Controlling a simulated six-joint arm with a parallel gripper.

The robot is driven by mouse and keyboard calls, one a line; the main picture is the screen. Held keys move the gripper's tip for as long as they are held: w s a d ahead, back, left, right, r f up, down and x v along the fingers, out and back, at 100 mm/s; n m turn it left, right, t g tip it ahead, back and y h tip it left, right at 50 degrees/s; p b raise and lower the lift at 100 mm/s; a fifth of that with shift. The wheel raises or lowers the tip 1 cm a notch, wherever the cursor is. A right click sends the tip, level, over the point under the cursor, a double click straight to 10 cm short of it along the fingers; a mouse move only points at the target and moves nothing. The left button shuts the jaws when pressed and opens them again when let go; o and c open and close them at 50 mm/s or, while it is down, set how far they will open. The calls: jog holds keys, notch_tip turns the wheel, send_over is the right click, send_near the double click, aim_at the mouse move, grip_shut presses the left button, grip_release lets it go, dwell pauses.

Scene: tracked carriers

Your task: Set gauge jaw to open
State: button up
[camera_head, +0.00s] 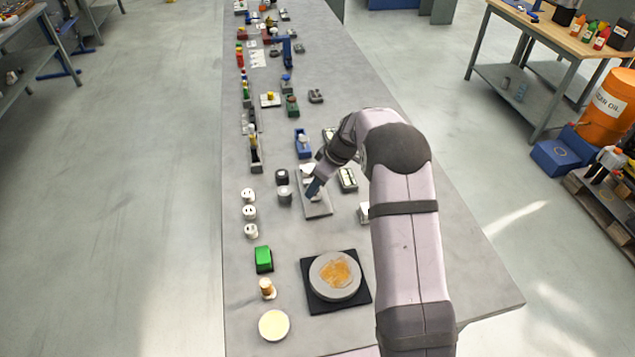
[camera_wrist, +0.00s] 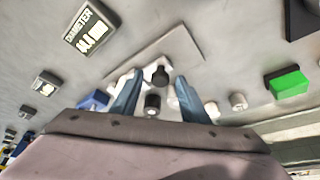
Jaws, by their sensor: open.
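A flat grey plate (camera_head: 318,208) lies on the long bench, and it also fills the upper middle of the wrist view (camera_wrist: 185,45). On it stands a fitting with a dark round knob (camera_wrist: 160,72) and pale parts around it. I take this to be the gauge, but cannot make out its jaw or its setting. My gripper (camera_head: 313,190) is over the plate, pointing down. In the wrist view my gripper (camera_wrist: 160,78) has its two blue-grey fingers spread, one on each side of the knob. I cannot tell whether either finger touches it.
A display marked DIAMETER (camera_wrist: 91,30) sits beside the plate. A green block (camera_head: 264,259) and a grey disc on a black mat (camera_head: 312,297) are nearer. My arm hides the bench to the right.

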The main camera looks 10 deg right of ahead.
grip_shut()
jog(key=shift+s+f+b, duration=0.1)
jog(key=shift+s+b, duration=0.45)
jog(key=shift+b, duration=0.05)
jog(key=shift+s+b, duration=0.75)
jog(key=shift+s, duration=0.65)
jog(key=shift+c, duration=0.5)
grip_release()
jog(key=shift+s, duration=0.1)
jog(key=shift+o, duration=0.5)
